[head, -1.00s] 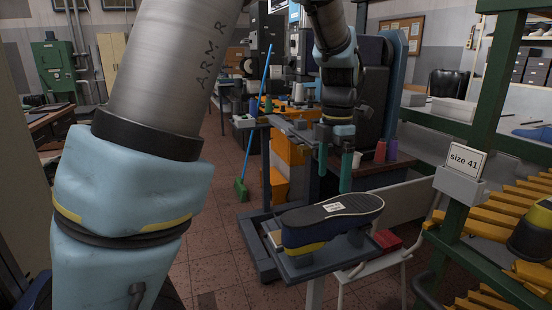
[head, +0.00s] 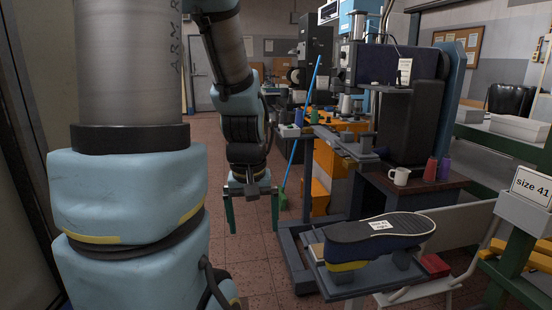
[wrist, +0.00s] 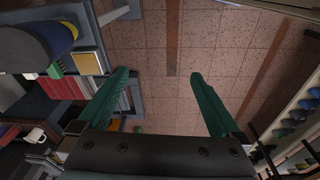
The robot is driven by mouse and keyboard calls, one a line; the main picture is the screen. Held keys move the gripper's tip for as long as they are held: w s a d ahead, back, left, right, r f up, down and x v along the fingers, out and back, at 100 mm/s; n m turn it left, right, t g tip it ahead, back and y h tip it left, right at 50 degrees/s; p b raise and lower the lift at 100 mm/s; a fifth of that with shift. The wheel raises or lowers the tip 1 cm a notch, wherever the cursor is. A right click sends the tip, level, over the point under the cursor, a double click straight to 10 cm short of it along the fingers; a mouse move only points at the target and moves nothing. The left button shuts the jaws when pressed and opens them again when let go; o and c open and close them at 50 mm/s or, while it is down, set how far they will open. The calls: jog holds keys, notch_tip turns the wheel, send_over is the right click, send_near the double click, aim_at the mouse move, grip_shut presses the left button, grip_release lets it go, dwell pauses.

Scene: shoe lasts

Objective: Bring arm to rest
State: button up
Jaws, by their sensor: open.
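My gripper (head: 252,212) hangs in the middle of the head view with its two green fingers pointing down, apart and empty. It is over the open tiled floor, left of the small stand. In the wrist view my gripper (wrist: 160,88) shows both green fingers spread with only floor between them. A shoe (head: 380,238) lies sole up on the stand's grey tray (head: 350,284), with a white label on its sole. The shoe also shows at the upper left of the wrist view (wrist: 32,45). My gripper is clear of it.
A blue-handled broom (head: 300,130) stands behind my gripper.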

jog(key=shift+s+a+f+m, duration=0.25)
jog(key=shift+s+a+m, duration=0.4)
jog(key=shift+a+m, duration=0.25)
